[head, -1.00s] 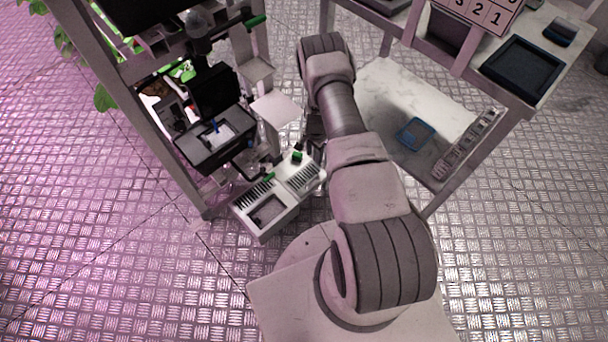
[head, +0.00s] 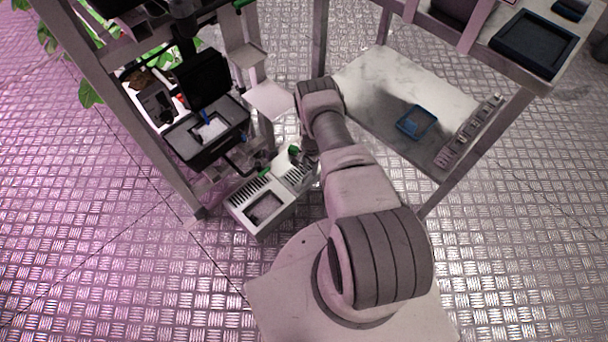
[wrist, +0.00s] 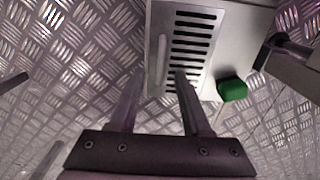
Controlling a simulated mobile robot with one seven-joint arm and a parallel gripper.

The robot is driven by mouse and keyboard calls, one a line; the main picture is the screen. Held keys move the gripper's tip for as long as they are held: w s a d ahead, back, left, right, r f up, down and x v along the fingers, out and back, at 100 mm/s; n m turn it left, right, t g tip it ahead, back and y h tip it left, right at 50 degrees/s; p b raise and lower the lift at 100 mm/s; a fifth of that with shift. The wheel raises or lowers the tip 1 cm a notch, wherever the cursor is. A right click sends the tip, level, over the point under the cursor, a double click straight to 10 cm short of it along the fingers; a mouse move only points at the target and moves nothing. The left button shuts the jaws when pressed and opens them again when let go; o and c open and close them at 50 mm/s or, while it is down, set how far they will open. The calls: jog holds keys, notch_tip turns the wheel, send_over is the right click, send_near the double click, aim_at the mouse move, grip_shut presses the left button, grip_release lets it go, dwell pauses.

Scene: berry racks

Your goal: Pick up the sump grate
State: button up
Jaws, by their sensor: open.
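The slotted sump grate (wrist: 193,38) lies in the top of a pale metal box (head: 240,213), low by the left rack. In the wrist view its dark slots run in a row, with a thin pale raised bar (wrist: 163,60) beside them. My gripper (wrist: 158,76) is open and empty over the near end of the box. Its right finger overlaps the slots in the picture and its left finger lies over the box's left edge. I cannot tell whether either finger touches. In the head view my arm hides part of the box's right side.
A green block (wrist: 232,90) sits by the box's right edge, close to my right finger. A black case (head: 207,135) stands on the rack above the box. A blue tray (head: 417,122) lies on the right rack's lower shelf. Patterned metal floor is open in front.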

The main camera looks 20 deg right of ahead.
aim_at(309, 173)
jog(key=f+b, duration=0.1)
jog(key=f, duration=0.1)
jog(key=f+b, duration=0.1)
jog(key=f, duration=0.1)
jog(key=shift+a+f, duration=0.2)
jog(key=shift+f, duration=0.2)
grip_shut()
dwell(1.0)
